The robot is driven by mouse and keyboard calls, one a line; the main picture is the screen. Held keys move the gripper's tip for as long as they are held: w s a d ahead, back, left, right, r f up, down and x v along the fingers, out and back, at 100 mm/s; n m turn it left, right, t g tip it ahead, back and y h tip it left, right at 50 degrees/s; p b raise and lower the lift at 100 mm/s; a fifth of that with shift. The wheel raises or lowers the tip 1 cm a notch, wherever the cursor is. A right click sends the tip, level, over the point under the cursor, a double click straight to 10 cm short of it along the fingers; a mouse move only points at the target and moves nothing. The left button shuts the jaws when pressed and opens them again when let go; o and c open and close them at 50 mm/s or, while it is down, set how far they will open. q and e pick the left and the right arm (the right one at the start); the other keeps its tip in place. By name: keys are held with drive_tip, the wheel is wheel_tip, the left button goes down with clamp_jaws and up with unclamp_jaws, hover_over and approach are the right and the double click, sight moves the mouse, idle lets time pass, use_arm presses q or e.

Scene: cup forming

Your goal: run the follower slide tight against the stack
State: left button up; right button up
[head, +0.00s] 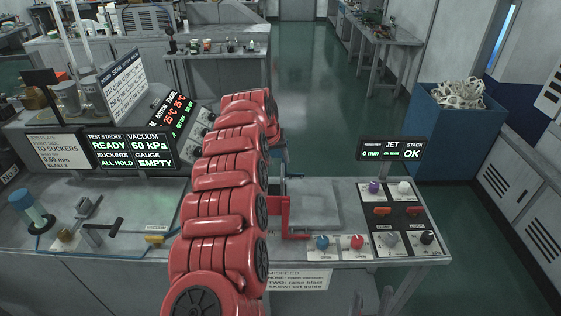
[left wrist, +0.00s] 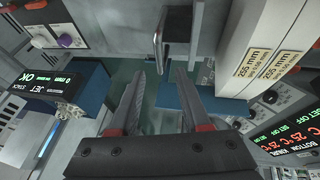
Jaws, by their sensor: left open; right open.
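My left arm hides much of the bench in the head view, and its gripper is hidden behind it there. In the left wrist view my left gripper (left wrist: 162,76) is open, with nothing between its fingers. A metal bar-like handle (left wrist: 158,48) stands just beyond the fingertips; it may belong to the follower slide, but I cannot tell. A cream block (left wrist: 255,50) with "255 mm" labels is to the right of it. I cannot make out the stack clearly. Two grey fingertips of my right gripper (head: 372,302) show apart at the bottom edge of the head view.
A red bracket (head: 286,217) stands beside a grey plate (head: 318,203) on the bench. A panel of knobs (head: 400,215) is to the right. The jet display (head: 391,149) reads 0 mm and stack OK. A blue bin (head: 452,125) stands at the far right.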

sight(282, 169)
use_arm(q)
drive_tip(key=shift+p+x, duration=0.75)
drive_tip(key=shift+x, duration=2)
drive_tip(key=shift+w, duration=0.1)
clamp_jaws()
